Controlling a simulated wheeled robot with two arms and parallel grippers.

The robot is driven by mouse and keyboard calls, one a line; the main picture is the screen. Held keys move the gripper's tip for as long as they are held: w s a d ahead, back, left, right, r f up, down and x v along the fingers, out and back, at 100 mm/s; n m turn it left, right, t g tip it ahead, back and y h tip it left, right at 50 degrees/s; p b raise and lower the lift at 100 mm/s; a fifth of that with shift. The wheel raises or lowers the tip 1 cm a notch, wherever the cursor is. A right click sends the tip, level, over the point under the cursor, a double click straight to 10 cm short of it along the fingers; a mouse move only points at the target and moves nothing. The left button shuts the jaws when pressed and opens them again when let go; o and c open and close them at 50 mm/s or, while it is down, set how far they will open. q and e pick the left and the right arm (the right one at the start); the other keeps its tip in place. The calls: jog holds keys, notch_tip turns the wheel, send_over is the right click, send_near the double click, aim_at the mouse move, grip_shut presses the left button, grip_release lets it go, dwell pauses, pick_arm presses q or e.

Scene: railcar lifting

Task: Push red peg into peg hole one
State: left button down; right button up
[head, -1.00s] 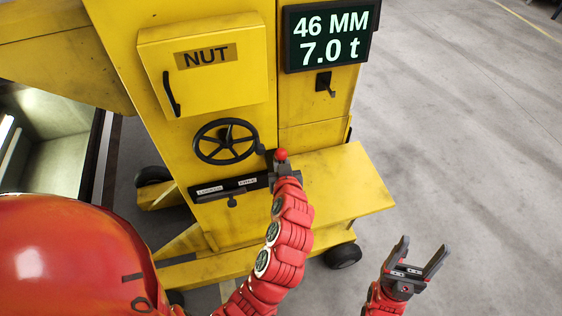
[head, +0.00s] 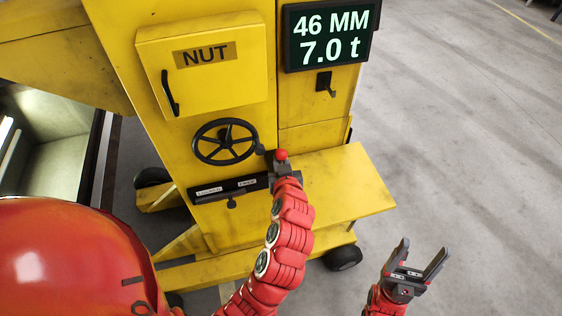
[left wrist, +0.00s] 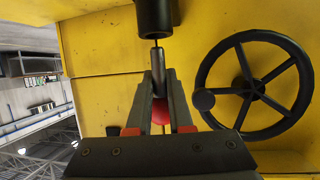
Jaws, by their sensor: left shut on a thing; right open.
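The red peg has a red ball end (head: 281,155) and a dark metal pin (left wrist: 159,62). My left gripper (head: 285,170) is shut on it at the right end of the black labelled bar on the yellow machine. In the left wrist view its fingers (left wrist: 160,82) close around the peg, with the red ball between them. The pin points at a black cylinder (left wrist: 155,16) with a narrow gap between them. Whether this cylinder holds peg hole one, I cannot tell; no hole opening shows. My right gripper (head: 418,264) is open and empty, over the floor at lower right.
A black handwheel (head: 224,141) with a knob is close to the left of my left gripper. The black bar (head: 229,189) carries two white labels. A yellow ledge (head: 345,190) juts out at right. A display (head: 331,37) reads 46 MM, 7.0 t. Floor at right is clear.

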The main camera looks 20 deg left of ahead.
pick_arm(q)
jog(key=shift+f+b, duration=1.95)
jog(key=shift+b, duration=0.1)
jog(key=c, duration=0.7)
grip_release()
jog(key=shift+c, duration=0.2)
jog(key=shift+s+d, duration=0.15)
jog(key=shift+s, duration=0.1)
jog(key=p+v, duration=0.8)
jog(key=v, duration=0.9)
jog(key=shift+r, duration=0.2)
jog(key=shift+w, duration=0.1)
